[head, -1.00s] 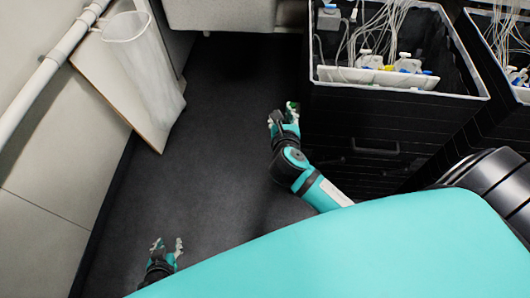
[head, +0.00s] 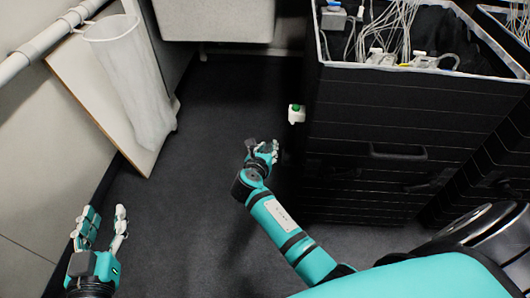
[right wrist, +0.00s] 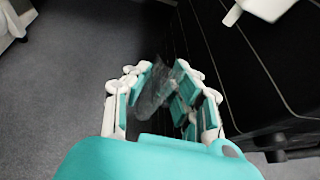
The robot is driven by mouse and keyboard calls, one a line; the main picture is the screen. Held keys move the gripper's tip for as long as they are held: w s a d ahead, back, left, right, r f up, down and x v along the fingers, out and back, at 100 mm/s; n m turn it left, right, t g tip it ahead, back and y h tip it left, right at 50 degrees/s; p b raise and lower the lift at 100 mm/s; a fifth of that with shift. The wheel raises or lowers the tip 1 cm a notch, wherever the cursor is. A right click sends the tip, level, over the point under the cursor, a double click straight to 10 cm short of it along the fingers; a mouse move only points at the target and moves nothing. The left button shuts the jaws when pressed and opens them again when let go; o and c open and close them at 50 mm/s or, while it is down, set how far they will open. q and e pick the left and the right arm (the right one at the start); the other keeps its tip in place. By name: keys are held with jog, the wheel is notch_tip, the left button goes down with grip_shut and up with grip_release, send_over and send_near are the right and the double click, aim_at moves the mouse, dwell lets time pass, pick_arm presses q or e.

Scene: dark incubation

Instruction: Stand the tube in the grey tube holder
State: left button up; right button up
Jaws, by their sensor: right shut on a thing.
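My right gripper (head: 264,150) is above the dark floor, left of the black cabinet. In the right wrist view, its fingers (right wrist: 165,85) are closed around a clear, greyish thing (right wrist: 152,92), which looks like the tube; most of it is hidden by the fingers. My left gripper (head: 105,214) is at the lower left with its fingers apart, and nothing shows between them. I cannot pick out the grey tube holder for certain in either view.
A small white thing with a green top (head: 296,114) is at the left side of the black cabinet (head: 400,125), which holds cables and white devices. A translucent bin (head: 135,85) stands by a board at the left wall. A pale grey box (head: 215,20) is behind. The floor between is clear.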

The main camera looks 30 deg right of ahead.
pick_arm(q)
jog(key=s+r+t+h+b, duration=0.3)
jog(key=r+t, duration=0.6)
jog(key=r, duration=0.5)
jog(key=shift+s+d+t+h+b, duration=0.3)
jog(key=shift+s+d+t, duration=0.15)
jog(key=shift+s, duration=0.25)
pick_arm(e)
jog(key=shift+w+d+f, duration=0.4)
jog(key=shift+d+f, duration=0.1)
jog(key=shift+d, duration=1.15)
jog(key=shift+w+d+f, duration=0.4)
jog(key=shift+d+f, duration=0.15)
jog(key=shift+d, duration=1.1)
jog(key=shift+w+d+f, duration=0.4)
jog(key=shift+d+f, duration=0.1)
jog(key=shift+d, duration=1.15)
pick_arm(q)
jog(key=shift+r, duration=0.1)
jog(key=shift+s+r, duration=0.1)
jog(key=shift+s, duration=0.1)
pick_arm(e)
jog(key=shift+f, duration=0.6)
jog(key=o, duration=0.9)
pick_arm(q)
jog(key=shift+w, duration=0.1)
pick_arm(e)
jog(key=shift+s, duration=0.1)
